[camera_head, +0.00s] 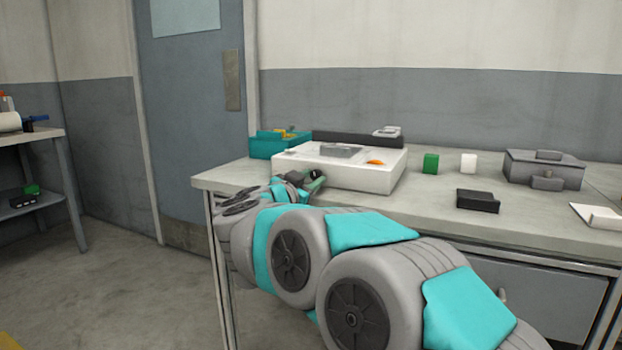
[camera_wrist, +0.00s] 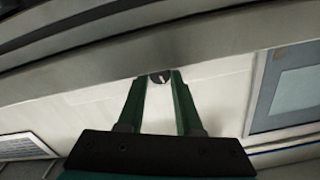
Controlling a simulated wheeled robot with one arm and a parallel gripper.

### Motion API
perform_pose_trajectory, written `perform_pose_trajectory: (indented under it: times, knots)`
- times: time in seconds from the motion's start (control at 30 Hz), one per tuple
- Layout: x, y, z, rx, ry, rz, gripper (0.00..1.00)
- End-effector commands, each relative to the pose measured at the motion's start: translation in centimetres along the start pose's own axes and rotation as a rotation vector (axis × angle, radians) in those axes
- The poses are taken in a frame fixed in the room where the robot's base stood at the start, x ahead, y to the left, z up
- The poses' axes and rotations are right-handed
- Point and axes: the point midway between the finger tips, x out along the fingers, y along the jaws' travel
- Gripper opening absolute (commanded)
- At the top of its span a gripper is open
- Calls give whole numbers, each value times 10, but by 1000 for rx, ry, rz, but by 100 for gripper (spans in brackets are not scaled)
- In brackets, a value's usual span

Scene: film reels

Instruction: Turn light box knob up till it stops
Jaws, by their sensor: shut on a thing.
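The white light box (camera_head: 355,180) sits on the left part of the bench, with a grey item on its top and a small orange piece beside that item. The knob (camera_wrist: 160,77) is small, dark and round with a pale mark, seen in the wrist view. My gripper (camera_wrist: 158,82) has green fingers, one on each side of the knob, and is shut on it. In the head view, my gripper (camera_head: 314,181) is at the light box's front face, and the knob is hidden there. How far the knob is turned is hard to tell.
A teal bin (camera_head: 270,146) stands behind the light box at left. To the right are a green block (camera_head: 430,163), a white block (camera_head: 468,163), a black box (camera_head: 478,201) and a grey case (camera_head: 543,170). The bench front (camera_head: 420,222) is clear near my arm.

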Motion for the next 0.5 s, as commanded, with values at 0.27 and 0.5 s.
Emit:
perform_pose_trajectory:
  times: [0.27,0.5]
  knots:
    - [0,0,1,191,0,0,0]
    - [0,0,0,290,1,1,0]
